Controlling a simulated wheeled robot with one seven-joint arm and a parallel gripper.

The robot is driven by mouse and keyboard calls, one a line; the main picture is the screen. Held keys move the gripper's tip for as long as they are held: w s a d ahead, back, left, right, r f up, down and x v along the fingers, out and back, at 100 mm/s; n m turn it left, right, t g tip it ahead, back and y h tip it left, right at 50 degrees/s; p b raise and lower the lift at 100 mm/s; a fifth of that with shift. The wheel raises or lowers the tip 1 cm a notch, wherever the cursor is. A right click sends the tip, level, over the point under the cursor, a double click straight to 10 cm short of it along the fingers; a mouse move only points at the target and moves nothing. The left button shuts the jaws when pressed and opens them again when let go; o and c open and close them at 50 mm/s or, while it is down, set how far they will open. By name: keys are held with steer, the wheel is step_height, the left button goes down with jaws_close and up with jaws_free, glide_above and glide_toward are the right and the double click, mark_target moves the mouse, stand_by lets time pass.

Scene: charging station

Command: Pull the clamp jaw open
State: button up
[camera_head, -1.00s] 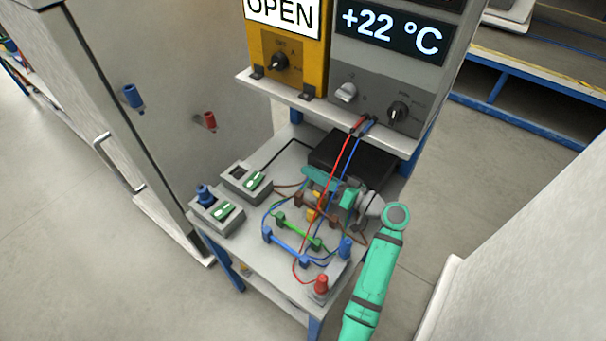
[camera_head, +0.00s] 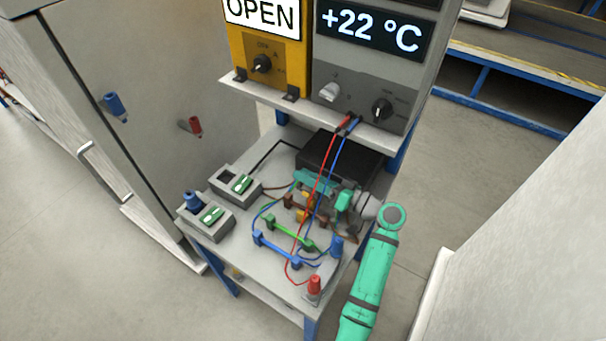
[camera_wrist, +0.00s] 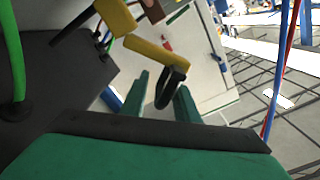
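In the wrist view a yellow clamp jaw (camera_wrist: 150,50) reaches out with a black loop (camera_wrist: 172,88) at its end. My gripper (camera_wrist: 162,80) has its two green fingers apart, with the black loop between or just beyond them. I cannot tell whether either finger touches it. Another yellow clamp part (camera_wrist: 115,14) is at the top left. In the head view a small yellow part (camera_head: 304,198) shows among the brown, green and blue fixtures, close to my teal gripper body. My fingertips are hidden there.
The grey bench (camera_head: 230,255) carries two switch boxes, a black box (camera_head: 338,160), a red post (camera_head: 314,286) and a blue post (camera_head: 336,246). Red and blue cables (camera_head: 328,165) hang from the shelf close to my arm. A green cable (camera_wrist: 14,60) stands left in the wrist view.

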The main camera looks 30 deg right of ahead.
steer(key=v, duration=0.9)
steer(key=shift+s+d, duration=0.1)
steer(key=shift+c, duration=0.3)
